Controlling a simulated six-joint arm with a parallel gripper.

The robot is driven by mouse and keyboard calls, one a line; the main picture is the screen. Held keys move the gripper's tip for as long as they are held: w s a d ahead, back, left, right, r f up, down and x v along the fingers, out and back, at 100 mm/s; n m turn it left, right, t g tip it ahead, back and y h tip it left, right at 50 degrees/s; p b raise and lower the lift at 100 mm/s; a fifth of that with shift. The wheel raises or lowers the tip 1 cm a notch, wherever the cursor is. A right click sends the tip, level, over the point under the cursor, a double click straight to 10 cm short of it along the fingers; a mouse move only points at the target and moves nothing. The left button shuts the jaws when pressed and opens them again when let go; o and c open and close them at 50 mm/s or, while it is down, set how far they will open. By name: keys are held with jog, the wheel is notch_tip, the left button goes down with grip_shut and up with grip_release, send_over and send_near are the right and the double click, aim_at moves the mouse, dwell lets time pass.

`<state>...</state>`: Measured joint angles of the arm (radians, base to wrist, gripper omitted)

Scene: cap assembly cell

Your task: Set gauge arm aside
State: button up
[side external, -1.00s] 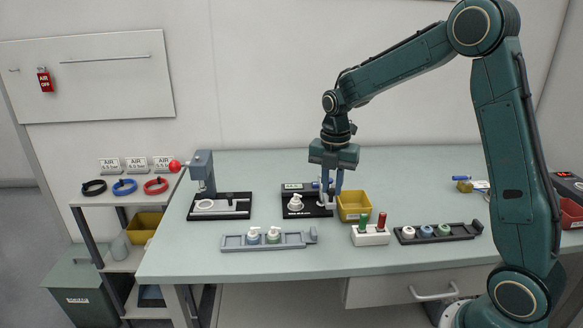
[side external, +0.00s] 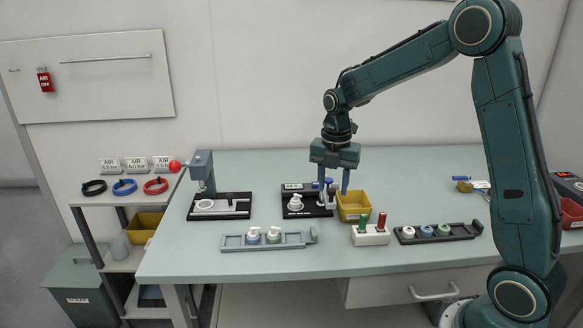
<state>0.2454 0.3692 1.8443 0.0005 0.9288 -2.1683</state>
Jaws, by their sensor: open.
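My gripper (side external: 334,188) points down at the right end of the black gauge station (side external: 318,211), left of the yellow bin. Its two fingers are apart. A small blue part (side external: 329,181) and a pale upright piece show beside and between the fingers; they may belong to the gauge arm, but I cannot tell its full shape. A white pump-like cap (side external: 295,203) stands on the left part of the station. I cannot tell whether the fingers touch anything.
A yellow bin (side external: 354,206) stands just right of the station. In front are a white block with red and green pegs (side external: 370,236), a black tray (side external: 462,232) and a grey rack (side external: 292,241). A press (side external: 203,172) stands left.

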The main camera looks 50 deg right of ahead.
notch_tip(320, 180, up, 14)
jog(key=shift+f, duration=0.15)
dwell(0.5)
jog(key=shift+s, duration=0.1)
jog(key=s+a+r+m+t, duration=0.3)
jog(key=s+a+m, duration=0.4)
jog(key=s+m, duration=0.45)
jog(key=s+a+f+m+t, duration=0.2)
jog(key=s+f+m, duration=0.3)
jog(key=s+m, duration=0.5)
jog(key=shift+s+a+t, duration=0.3)
jog(key=shift+s+a, duration=0.4)
jog(key=shift+s, duration=0.25)
jog(key=shift+m, duration=0.25)
jog(key=shift+c, duration=0.5)
